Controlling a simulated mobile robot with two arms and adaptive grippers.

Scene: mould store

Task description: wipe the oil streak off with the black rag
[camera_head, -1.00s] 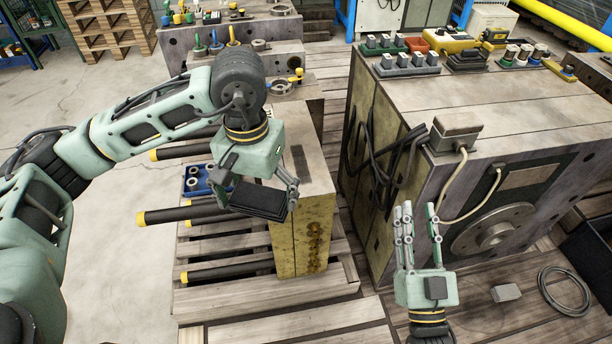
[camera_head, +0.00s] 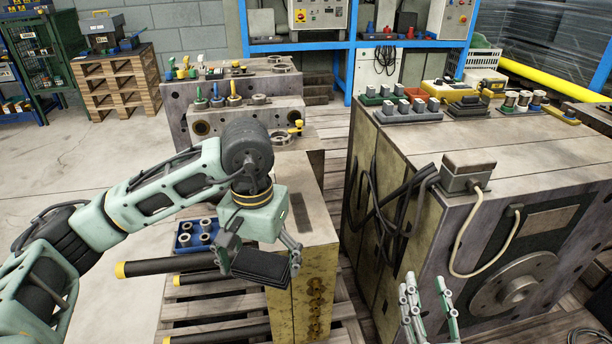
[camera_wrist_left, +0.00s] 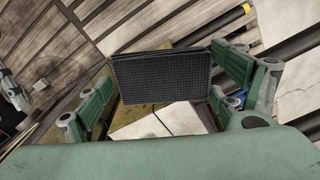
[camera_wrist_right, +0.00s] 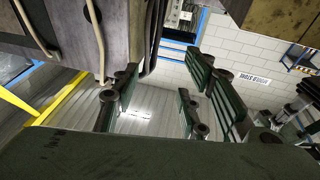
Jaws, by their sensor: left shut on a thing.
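The black rag (camera_head: 262,266) is a flat dark pad held in my left gripper (camera_head: 259,256). It also shows between the green fingers in the left wrist view (camera_wrist_left: 162,78). The rag hangs at the near left side of a worn yellow block (camera_head: 315,285); I cannot tell whether they touch. A dark narrow patch (camera_head: 301,213), which looks like the oil streak, lies on the block's pale top, beyond and right of the rag. My right gripper (camera_head: 426,290) is open and empty, fingers up, in front of the large mould on the right.
The large mould (camera_head: 420,150) carries cables, a connector box (camera_head: 468,178) and small parts on top. A blue tray of rings (camera_head: 196,234) and black rods with yellow ends (camera_head: 150,267) lie left of the block. Another mould (camera_head: 235,115) stands behind.

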